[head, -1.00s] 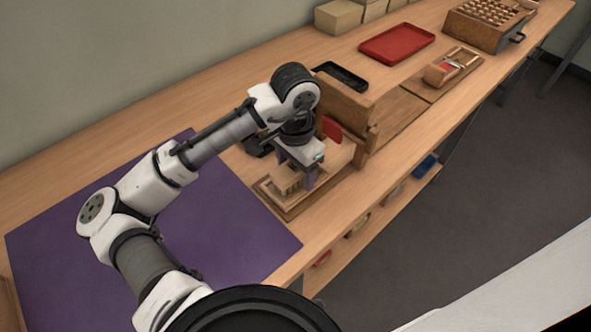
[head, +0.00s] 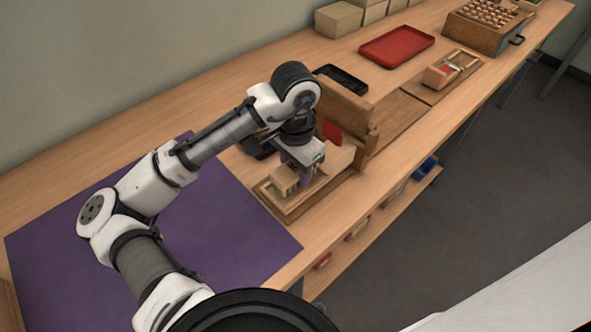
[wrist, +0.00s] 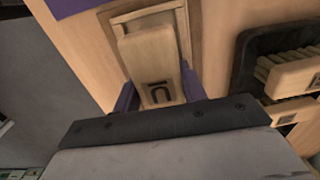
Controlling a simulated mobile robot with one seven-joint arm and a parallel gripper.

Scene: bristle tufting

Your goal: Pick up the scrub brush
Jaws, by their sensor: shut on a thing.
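The scrub brush is a pale wooden block (wrist: 150,58) with a dark mark on its near end. In the wrist view it lies between the two purple fingers of my gripper (wrist: 160,92), which is shut on it. In the head view, my gripper (head: 304,178) points down over the wooden tray, and the front of the brush (head: 284,180) sticks out to the left of the fingers. The brush is at or just above the tray; I cannot tell whether it touches. Its underside is hidden.
The wooden tray (head: 284,214) has a raised rim. A wooden box-like fixture (head: 345,108) with a red part stands close behind my gripper. A dark tray with wooden brushes (wrist: 290,75) lies to the right in the wrist view. The purple mat (head: 225,240) is clear.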

